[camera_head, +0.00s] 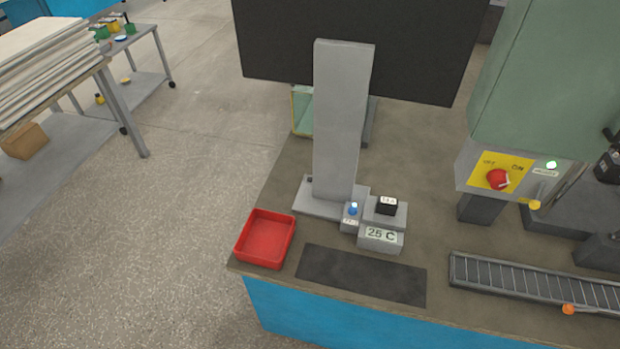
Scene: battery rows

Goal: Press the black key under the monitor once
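The black key (387,205) is a small dark block with a pale label, on a grey base at the foot of the monitor stand. The monitor (420,50) is a large dark panel on a wide grey stand (341,120). A display reading "25 C" (381,236) is just in front of the key. A small blue button (352,210) is just left of the key. Neither of my grippers is in view.
A red tray (265,238) stands at the table's front left corner, beside a dark mat (361,274). A roller conveyor (535,284) lies at the front right. A green machine (535,85) with a red switch (498,179) stands on the right.

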